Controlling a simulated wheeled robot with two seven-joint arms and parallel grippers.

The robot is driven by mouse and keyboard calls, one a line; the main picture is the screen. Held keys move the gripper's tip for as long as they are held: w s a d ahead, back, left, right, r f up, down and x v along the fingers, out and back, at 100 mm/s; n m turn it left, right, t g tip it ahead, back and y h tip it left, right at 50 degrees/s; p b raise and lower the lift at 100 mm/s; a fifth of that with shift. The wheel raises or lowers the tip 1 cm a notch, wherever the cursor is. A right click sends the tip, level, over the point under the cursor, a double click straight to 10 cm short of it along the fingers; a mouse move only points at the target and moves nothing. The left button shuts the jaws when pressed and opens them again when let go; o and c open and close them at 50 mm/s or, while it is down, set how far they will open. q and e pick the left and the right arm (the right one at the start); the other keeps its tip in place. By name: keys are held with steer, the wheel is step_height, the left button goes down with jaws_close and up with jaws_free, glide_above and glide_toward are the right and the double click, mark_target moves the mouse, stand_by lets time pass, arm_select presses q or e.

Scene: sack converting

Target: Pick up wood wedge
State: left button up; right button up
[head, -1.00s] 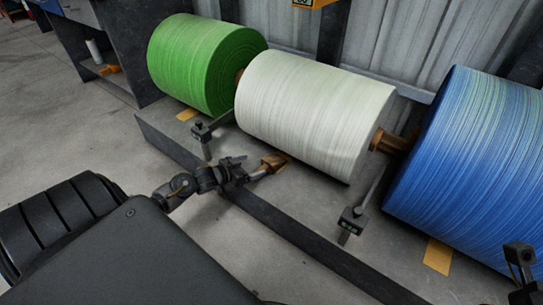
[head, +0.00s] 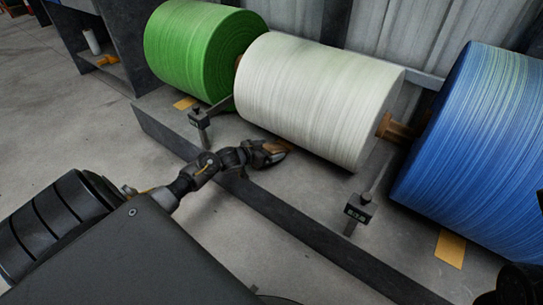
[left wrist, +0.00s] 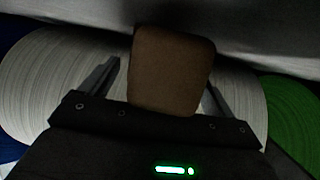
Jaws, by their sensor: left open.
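The wood wedge (head: 284,145) is a small brown block on the floor at the lower front edge of the white roll (head: 318,95). My left gripper (head: 270,151) reaches in low from the left, at the wedge. In the left wrist view the wedge (left wrist: 173,70) shows as a brown block between the two spread fingers of the left gripper (left wrist: 163,78). The fingers stand apart from its sides. In the head view the gripper hides part of the wedge.
A green roll (head: 195,50) lies to the left and a blue roll (head: 480,150) to the right. A low dark rail (head: 290,225) runs in front, under my left arm. Black bracket posts (head: 199,120) stand near the rolls, one (head: 358,210) to the right.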

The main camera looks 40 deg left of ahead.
arm_select(q)
steer(key=shift+c, duration=0.2)
steer(key=c, duration=1.3)
steer(key=shift+o, duration=0.2)
steer(key=shift+r, duration=0.1)
